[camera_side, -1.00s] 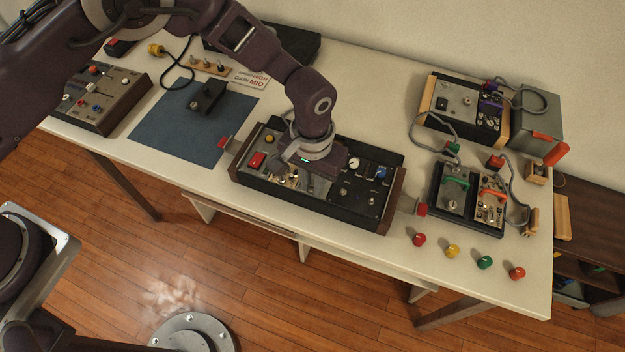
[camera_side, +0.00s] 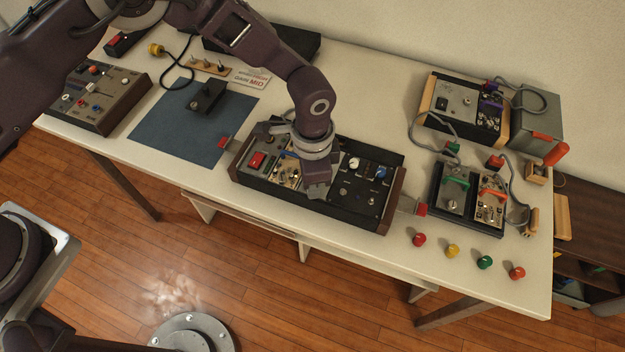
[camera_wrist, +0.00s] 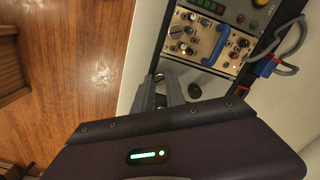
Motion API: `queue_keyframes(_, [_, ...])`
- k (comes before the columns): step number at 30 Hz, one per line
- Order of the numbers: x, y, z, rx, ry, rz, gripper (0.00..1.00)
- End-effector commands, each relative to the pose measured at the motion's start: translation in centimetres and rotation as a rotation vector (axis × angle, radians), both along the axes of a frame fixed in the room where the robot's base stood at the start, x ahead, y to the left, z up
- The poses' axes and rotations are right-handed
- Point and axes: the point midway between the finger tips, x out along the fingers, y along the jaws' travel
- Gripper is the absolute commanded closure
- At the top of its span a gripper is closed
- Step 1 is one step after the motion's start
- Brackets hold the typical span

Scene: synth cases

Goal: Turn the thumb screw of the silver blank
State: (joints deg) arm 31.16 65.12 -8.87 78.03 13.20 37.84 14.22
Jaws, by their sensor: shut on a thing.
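My gripper (camera_side: 318,194) is down at the front edge of the dark case (camera_side: 360,217), near its middle. In the wrist view its two grey fingers (camera_wrist: 160,80) are close together at the case's edge, beside the beige module. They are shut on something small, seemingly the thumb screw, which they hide. The beige module (camera_side: 287,176) with knobs and a blue handle is just left of my gripper, and shows in the wrist view (camera_wrist: 190,32).
Black panels with knobs (camera_side: 354,188) fill the case's right part. A tray (camera_side: 436,205) with two handled modules stands to the right. Several coloured caps, one of them yellow (camera_side: 452,251), lie at the front right. A blue mat (camera_side: 175,135) with a black block lies left.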

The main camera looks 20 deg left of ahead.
Motion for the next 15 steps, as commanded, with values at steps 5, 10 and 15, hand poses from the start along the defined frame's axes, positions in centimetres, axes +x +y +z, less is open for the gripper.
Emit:
queue_keyframes(5, [0.00, -0.04, 0.03, -0.001, 0.000, -0.119, 1.00])
queue_keyframes(10, [0.01, -0.01, 0.03, 0.000, 0.001, -0.203, 1.00])
queue_keyframes(15, [-0.01, -0.03, 0.03, -0.001, -0.001, -0.255, 1.00])
